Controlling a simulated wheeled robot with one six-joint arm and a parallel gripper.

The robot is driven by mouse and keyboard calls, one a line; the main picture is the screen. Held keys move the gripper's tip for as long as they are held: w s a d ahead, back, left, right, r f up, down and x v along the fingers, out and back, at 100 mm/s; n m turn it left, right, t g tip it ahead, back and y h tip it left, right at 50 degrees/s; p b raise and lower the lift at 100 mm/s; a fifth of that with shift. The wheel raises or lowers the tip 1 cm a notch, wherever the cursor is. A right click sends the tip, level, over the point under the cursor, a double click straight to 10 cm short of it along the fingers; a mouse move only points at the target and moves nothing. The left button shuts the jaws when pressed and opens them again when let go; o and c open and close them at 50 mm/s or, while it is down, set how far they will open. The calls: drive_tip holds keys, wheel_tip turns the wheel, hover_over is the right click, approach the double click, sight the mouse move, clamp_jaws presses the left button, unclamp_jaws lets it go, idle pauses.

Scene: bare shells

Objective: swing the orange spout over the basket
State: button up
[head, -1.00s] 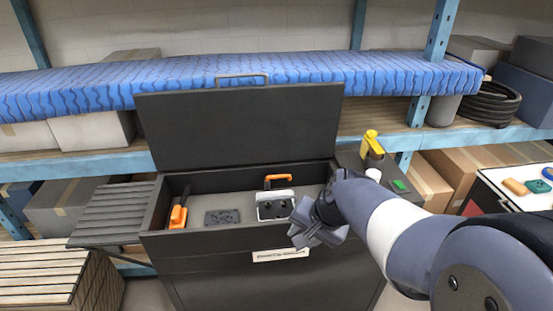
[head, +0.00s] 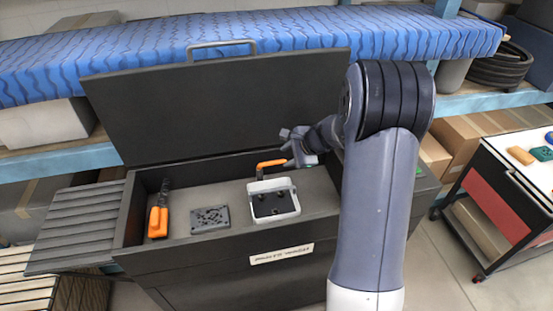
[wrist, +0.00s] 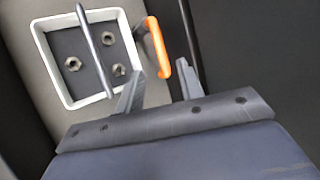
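The orange spout (head: 268,164) is a bent bar at the back of the open dark chest, just behind the white-rimmed basket (head: 275,219). In the wrist view the spout (wrist: 158,44) lies beside the basket (wrist: 50,66), outside its rim. The basket holds dark nuts, and a grey bar crosses above it. My gripper (head: 292,146) is above the chest's back right, close to the spout. In the wrist view its two fingers (wrist: 160,80) are apart, with the spout's bent end between or just beyond their tips. Contact cannot be told.
The chest's raised lid (head: 215,105) stands behind. An orange-handled tool (head: 158,215) and a dark perforated block (head: 210,219) lie left of the basket. A slatted side shelf (head: 75,228) is at left and a white-topped cart (head: 520,165) at right.

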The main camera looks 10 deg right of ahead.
sight(274, 163)
drive_tip(key=x, duration=0.7)
drive_tip(key=shift+w+f+p, duration=0.1)
drive_tip(key=shift+p, duration=0.3)
drive_tip(key=shift+c, duration=0.4)
clamp_jaws()
